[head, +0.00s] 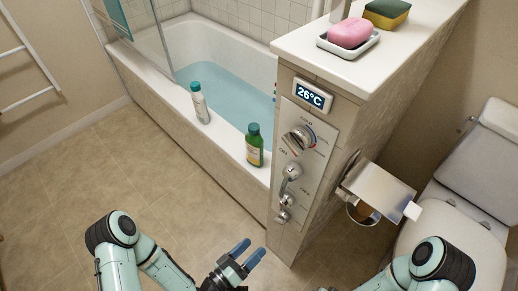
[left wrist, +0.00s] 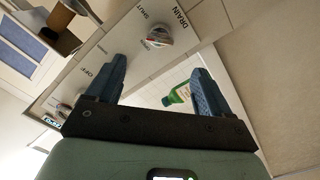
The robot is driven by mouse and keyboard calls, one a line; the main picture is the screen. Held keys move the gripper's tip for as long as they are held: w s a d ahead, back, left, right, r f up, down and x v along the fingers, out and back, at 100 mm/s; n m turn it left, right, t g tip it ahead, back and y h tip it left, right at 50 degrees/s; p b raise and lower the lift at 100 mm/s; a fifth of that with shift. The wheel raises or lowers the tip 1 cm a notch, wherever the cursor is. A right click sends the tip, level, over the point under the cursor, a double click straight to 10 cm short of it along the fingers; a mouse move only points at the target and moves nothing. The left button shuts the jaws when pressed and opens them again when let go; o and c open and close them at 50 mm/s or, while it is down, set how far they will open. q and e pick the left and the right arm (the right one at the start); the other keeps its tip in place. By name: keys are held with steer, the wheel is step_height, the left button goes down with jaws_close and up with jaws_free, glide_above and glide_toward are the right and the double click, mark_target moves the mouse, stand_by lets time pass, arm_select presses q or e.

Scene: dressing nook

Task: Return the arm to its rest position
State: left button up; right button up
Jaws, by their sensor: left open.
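My left gripper (head: 248,253) is at the bottom middle of the head view, its two blue fingers apart with nothing between them. It is in front of and below the control panel (head: 315,150), apart from it. In the left wrist view the open fingers (left wrist: 157,82) frame part of the panel (left wrist: 112,62), with a round knob (left wrist: 159,36) by the words DRAIN and SHUT beyond them. My right arm (head: 430,265) shows at the lower right; its gripper is not clearly visible.
The tub (head: 230,85) holds bluish water. A white bottle (head: 200,103) and a green bottle (head: 254,146) stand on its rim. The tiled half wall (head: 345,60) carries pink soap (head: 349,33) and a sponge (head: 387,12). A paper holder (head: 378,187) juts out near the toilet (head: 465,210). Floor at left is clear.

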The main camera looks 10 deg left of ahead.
arm_select(q)
steer(key=shift+f, duration=0.1)
